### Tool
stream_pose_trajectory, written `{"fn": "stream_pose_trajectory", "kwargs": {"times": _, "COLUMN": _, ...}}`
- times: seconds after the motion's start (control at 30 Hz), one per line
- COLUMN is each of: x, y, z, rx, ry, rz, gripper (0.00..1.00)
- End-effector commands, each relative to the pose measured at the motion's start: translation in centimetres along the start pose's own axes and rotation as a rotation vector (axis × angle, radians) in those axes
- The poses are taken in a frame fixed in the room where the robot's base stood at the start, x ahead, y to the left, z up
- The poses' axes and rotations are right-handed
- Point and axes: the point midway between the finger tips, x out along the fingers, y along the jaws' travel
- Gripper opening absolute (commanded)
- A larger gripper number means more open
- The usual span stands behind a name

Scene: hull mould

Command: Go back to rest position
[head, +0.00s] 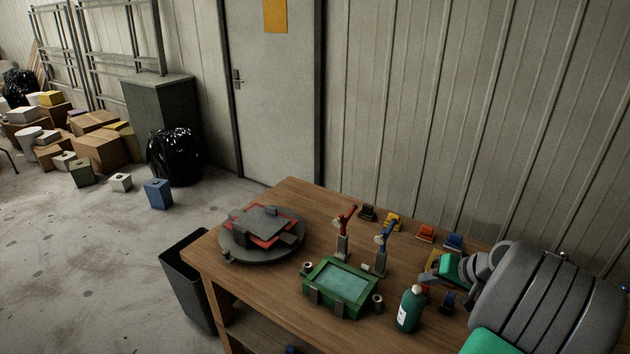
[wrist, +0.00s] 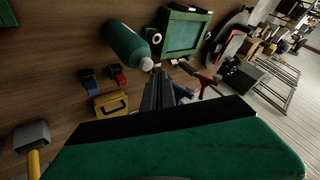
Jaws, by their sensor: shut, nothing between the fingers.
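My gripper (wrist: 158,78) points away from the camera in the wrist view, its dark fingers together with nothing between them. It is over the wooden table (head: 285,205). In the head view my grey and green arm reaches in from the right, and I cannot make out the fingertips there. A green bottle (wrist: 127,44) is beside the fingers in the wrist view; it stands upright in the head view (head: 410,310). The green hull mould (head: 318,294), a framed box with a pale green inside, sits on the table and also shows in the wrist view (wrist: 167,54).
A round grey stand (head: 232,243) with red and grey plates is at the table's left. A red-handled tool (head: 344,222) and a blue-handled tool (head: 386,240) stand mid-table. Small coloured blocks line the back edge. A yellow case (wrist: 111,105) lies near my gripper. A black bin (head: 184,280) stands left.

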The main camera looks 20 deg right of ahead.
Motion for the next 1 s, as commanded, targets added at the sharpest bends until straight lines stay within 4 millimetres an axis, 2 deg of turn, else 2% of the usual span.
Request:
{"fn": "stream_pose_trajectory", "kwargs": {"times": 0.17, "x": 0.9, "y": 4.0, "z": 7.1, "rx": 0.164, "ry": -0.171, "rz": 0.122, "gripper": 0.00}}
{"fn": "stream_pose_trajectory", "kwargs": {"times": 0.23, "x": 0.6, "y": 5.1, "z": 10.0, "rx": 0.231, "ry": -0.236, "rz": 0.177, "gripper": 0.00}}
{"fn": "stream_pose_trajectory", "kwargs": {"times": 0.3, "x": -0.6, "y": 6.0, "z": 12.7, "rx": 0.294, "ry": -0.290, "rz": 0.242, "gripper": 0.00}}
{"fn": "stream_pose_trajectory", "kwargs": {"times": 0.37, "x": -2.0, "y": 6.0, "z": 14.8, "rx": 0.338, "ry": -0.334, "rz": 0.306, "gripper": 0.00}}
{"fn": "stream_pose_trajectory", "kwargs": {"times": 0.47, "x": -3.9, "y": 4.2, "z": 17.2, "rx": 0.345, "ry": -0.396, "rz": 0.407, "gripper": 0.00}}
{"fn": "stream_pose_trajectory", "kwargs": {"times": 0.6, "x": -5.6, "y": 0.2, "z": 18.5, "rx": 0.261, "ry": -0.426, "rz": 0.509, "gripper": 0.00}}
{"fn": "stream_pose_trajectory", "kwargs": {"times": 0.67, "x": -6.0, "y": -1.7, "z": 18.6, "rx": 0.202, "ry": -0.419, "rz": 0.534, "gripper": 0.00}}
{"fn": "stream_pose_trajectory", "kwargs": {"times": 0.77, "x": -6.2, "y": -5.6, "z": 18.1, "rx": 0.068, "ry": -0.380, "rz": 0.547, "gripper": 0.00}}
{"fn": "stream_pose_trajectory", "kwargs": {"times": 0.87, "x": -6.0, "y": -11.5, "z": 17.4, "rx": -0.131, "ry": -0.318, "rz": 0.500, "gripper": 0.00}}
{"fn": "stream_pose_trajectory", "kwargs": {"times": 0.9, "x": -6.0, "y": -14.4, "z": 17.1, "rx": -0.224, "ry": -0.288, "rz": 0.462, "gripper": 0.00}}
{"fn": "stream_pose_trajectory", "kwargs": {"times": 1.0, "x": -6.3, "y": -21.4, "z": 16.7, "rx": -0.425, "ry": -0.220, "rz": 0.360, "gripper": 0.00}}
